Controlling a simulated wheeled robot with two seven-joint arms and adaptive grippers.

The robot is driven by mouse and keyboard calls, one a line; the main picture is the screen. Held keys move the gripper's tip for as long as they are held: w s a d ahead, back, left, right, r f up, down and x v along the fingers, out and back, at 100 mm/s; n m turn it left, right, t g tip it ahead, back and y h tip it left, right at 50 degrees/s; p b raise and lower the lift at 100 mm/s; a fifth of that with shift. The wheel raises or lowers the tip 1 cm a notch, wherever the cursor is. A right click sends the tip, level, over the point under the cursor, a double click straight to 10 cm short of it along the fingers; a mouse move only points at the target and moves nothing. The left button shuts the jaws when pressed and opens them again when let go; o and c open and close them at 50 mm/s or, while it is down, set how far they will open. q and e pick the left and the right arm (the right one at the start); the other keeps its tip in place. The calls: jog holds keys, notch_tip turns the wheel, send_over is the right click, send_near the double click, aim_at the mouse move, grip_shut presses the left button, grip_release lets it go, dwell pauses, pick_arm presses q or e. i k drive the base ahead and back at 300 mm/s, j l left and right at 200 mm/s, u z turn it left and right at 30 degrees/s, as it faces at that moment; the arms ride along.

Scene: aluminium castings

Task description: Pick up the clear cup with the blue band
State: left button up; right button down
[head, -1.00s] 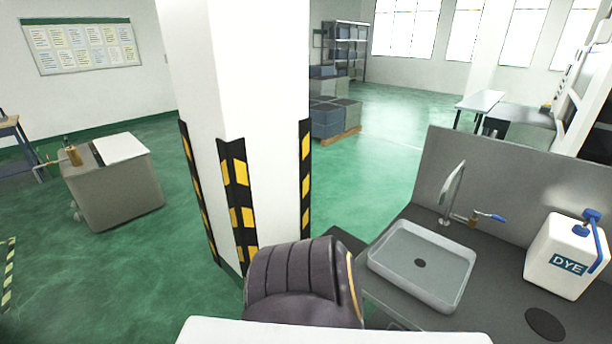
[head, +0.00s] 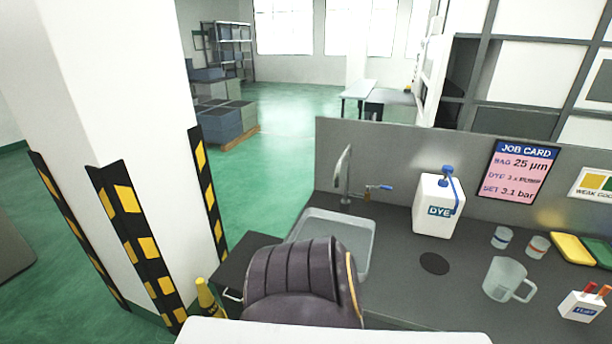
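A small clear cup with a blue band (head: 502,238) stands upright on the dark grey counter (head: 400,270), toward the right of the head view. A similar small cup with a red band (head: 537,247) stands close to its right. Neither of my grippers is in view.
A clear mug (head: 503,279) stands in front of the cups. A white DYE container (head: 437,207) and sink (head: 357,238) are to the left. Yellow (head: 572,249) and green (head: 600,252) items and a pen holder (head: 583,306) are right. A striped pillar (head: 120,150) stands at left.

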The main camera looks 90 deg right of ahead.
aim_at(502, 237)
jog(key=z, duration=4.35)
jog(key=i+l, duration=0.2)
jog(key=l, duration=0.15)
jog(key=i+l, duration=0.25)
jog(key=l+u, duration=0.05)
jog(key=l, duration=0.05)
